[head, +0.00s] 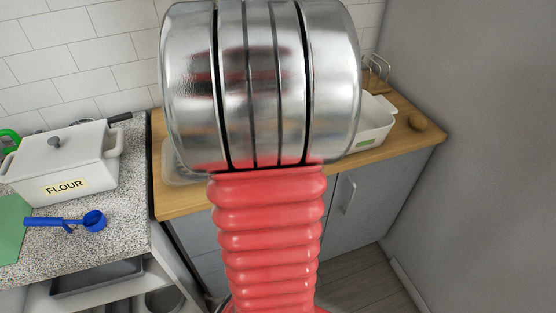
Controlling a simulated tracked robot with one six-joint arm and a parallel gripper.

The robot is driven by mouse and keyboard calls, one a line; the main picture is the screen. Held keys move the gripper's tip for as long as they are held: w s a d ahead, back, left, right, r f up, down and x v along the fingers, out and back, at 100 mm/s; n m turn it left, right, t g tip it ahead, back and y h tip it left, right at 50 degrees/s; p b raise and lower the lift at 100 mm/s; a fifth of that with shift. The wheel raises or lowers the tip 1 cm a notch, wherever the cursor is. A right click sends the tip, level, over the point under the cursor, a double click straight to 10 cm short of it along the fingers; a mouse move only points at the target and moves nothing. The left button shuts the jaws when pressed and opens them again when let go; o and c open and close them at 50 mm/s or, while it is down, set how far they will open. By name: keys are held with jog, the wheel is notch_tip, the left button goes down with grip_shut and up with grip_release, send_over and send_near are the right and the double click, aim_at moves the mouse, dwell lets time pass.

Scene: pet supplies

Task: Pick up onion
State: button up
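My arm, with red ribbed bellows and a wide metal end, fills the middle of the view and hides much of the counter. My gripper's fingers do not show.
The white tray (373,136) and a wire rack (376,70) stand behind my arm. A white flour box (66,165), a blue measuring spoon (68,221) and a green board (12,228) are on the speckled counter at left. A grey wall (475,120) bounds the right.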

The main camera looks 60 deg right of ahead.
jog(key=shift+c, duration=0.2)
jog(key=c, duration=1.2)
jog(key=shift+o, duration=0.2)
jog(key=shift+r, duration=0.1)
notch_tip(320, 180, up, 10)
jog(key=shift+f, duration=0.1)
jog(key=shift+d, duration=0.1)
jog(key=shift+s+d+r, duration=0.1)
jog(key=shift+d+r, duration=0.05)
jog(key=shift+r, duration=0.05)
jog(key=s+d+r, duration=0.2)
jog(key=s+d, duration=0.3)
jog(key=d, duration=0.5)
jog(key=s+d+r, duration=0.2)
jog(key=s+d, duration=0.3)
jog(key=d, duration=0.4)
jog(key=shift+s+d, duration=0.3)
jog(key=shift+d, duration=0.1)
